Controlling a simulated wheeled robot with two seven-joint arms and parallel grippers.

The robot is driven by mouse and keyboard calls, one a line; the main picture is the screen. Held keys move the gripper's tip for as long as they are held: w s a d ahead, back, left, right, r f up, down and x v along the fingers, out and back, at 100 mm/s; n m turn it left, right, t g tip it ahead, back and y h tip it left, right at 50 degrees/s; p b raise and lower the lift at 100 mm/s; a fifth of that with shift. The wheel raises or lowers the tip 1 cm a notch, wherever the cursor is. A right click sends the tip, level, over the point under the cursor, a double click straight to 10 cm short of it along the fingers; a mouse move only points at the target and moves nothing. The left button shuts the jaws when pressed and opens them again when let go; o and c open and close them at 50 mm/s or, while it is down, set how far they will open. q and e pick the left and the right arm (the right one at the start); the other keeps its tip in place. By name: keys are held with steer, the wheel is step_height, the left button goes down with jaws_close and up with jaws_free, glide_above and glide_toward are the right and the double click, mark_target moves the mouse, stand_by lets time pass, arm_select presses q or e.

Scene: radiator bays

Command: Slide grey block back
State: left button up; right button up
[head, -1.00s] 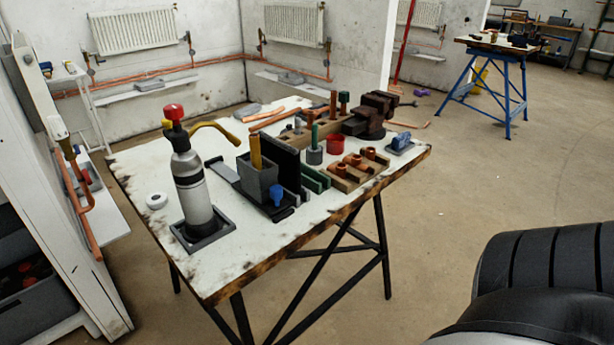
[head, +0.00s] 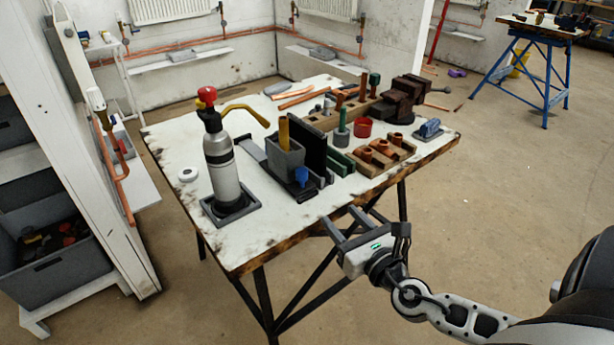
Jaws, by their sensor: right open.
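A grey block (head: 284,160) stands on a dark flat rail (head: 250,150) on the white worktable (head: 262,232). A yellow stick (head: 284,132) rises from its top, and a blue piece (head: 301,176) stands at its near right. A black upright plate (head: 313,150) is close to its right side and hides part of it. My right gripper (head: 342,216) is open and empty at the table's front edge, in front of and to the right of the block, apart from it. My left gripper is not in view.
A gas torch bottle (head: 222,165) stands in a dark tray left of the block. The table's front left is bare.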

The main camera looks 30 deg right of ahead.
mark_target(305, 177)
steer(key=w, duration=0.9)
steer(key=w+d+p, duration=0.1)
steer(key=w, duration=0.4)
steer(key=shift+w, duration=0.1)
steer(key=shift+w+d, duration=0.1)
steer(key=shift+w, duration=0.45)
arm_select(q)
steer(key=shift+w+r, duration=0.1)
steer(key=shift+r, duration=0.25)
